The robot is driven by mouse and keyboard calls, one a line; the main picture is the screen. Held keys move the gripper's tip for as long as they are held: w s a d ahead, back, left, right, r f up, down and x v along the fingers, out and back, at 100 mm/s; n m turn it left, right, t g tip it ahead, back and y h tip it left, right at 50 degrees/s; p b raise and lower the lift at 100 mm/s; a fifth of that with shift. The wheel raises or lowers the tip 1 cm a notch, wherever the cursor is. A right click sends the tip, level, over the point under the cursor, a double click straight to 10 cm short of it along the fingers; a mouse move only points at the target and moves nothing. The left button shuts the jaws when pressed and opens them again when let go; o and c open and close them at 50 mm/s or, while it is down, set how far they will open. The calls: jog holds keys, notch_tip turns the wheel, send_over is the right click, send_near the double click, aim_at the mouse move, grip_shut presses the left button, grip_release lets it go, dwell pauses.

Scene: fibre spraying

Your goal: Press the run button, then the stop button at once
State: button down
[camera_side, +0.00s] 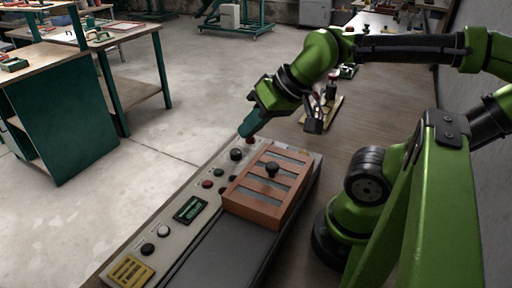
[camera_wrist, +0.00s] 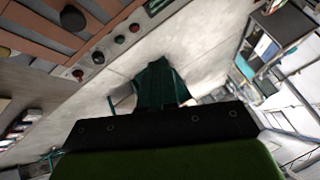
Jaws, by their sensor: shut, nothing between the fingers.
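The grey control panel (camera_side: 178,232) runs along the bench in the side view. Near its middle are a red button (camera_side: 208,184) and a small dark, possibly green, button (camera_side: 220,172). A large black knob (camera_side: 236,154) and another red button (camera_side: 250,141) sit at the far end. I cannot read which are run and stop. My gripper (camera_side: 245,132) is shut and empty, its teal fingertips angled down over the panel's far end, near that end red button; contact cannot be told. The wrist view shows the black knob (camera_wrist: 98,57) and end red button (camera_wrist: 77,75) at upper left.
Nearer are a display (camera_side: 190,209), a white button (camera_side: 163,230), a black button (camera_side: 147,248) and a yellow plate (camera_side: 130,270). Open floor (camera_side: 100,195) lies left.

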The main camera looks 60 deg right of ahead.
jog(key=m+y, duration=0.4)
jog(key=m, duration=1.1)
send_over(222, 171)
jog(key=shift+f, duration=5.65)
jog(key=shift+w+d, duration=0.1)
jog(key=shift+f, duration=4.45)
jog(key=shift+f, duration=0.1)
